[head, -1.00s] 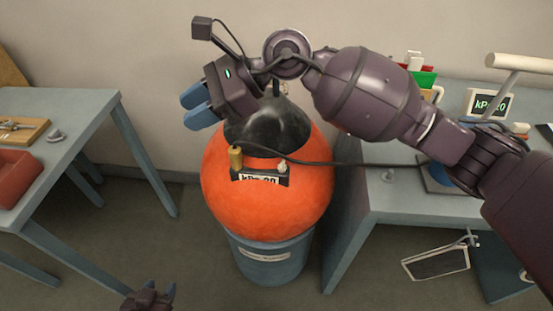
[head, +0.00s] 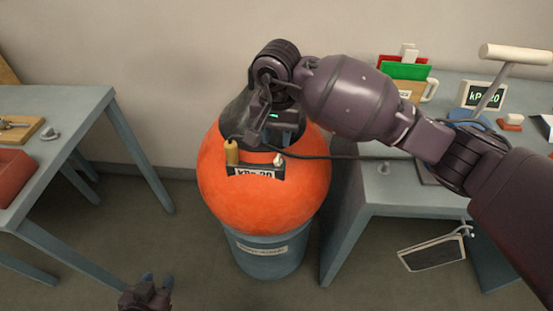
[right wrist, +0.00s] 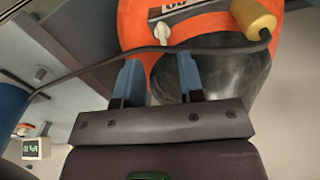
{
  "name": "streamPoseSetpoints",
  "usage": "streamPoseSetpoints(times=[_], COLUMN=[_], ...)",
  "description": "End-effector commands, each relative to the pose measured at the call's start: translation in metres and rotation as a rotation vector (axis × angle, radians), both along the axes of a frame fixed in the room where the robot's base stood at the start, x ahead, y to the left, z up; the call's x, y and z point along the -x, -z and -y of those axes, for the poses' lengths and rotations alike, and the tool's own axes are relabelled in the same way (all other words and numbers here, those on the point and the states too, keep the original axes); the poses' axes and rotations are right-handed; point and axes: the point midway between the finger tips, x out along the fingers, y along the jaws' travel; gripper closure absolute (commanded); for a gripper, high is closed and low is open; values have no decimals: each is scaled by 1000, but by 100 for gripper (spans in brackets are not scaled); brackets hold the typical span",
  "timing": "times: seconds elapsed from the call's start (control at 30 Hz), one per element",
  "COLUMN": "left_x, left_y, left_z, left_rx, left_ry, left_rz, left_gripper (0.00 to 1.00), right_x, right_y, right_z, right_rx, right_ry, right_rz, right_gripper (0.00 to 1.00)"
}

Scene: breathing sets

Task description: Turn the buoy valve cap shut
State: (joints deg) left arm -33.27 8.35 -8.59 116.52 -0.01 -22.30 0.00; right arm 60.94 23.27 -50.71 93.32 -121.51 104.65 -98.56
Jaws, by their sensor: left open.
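The orange buoy (head: 265,195) with a black top stands on a blue-grey drum (head: 265,256). A small white piece, seemingly the valve cap (head: 279,159), sits by its kPa label. It also shows in the right wrist view (right wrist: 163,30), just beyond the gap between my right fingers. My right gripper (right wrist: 160,58) is open and empty, its blue fingers apart and pointing toward the cap. In the head view its fingertips are largely hidden. A brass-yellow fitting (head: 231,152) stands left of the label. My left gripper (head: 158,279) is open, low at the bottom edge.
A dark hose crosses the buoy top and passes close to my right fingers. The right bench (head: 365,205) holds a kPa display (head: 483,95), a white-handled pump (head: 515,54) and a mug. A left table (head: 75,130) carries a red tray (head: 12,175). Floor between is clear.

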Motion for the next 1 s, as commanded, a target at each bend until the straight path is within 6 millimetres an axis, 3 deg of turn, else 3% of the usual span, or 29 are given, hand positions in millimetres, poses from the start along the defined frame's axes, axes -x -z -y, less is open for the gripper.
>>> streamPoseSetpoints(times=[0.2,0.5,0.93,1.0], left_x=[1,0,-2,-2], left_y=[5,6,5,5], left_z=[0,1,1,1], left_rx=[0,0,0,0], left_ry=[0,2,3,3], left_rz=[-7,-5,-3,-3], left_gripper=[57,57,57,57], right_x=[1,1,0,0], right_y=[42,79,87,87], right_z=[0,-1,-1,-1], right_rx=[-1,-3,-2,-2], right_ry=[2,2,1,1], right_rz=[-6,-2,-1,-1], right_gripper=[65,65,65,73])
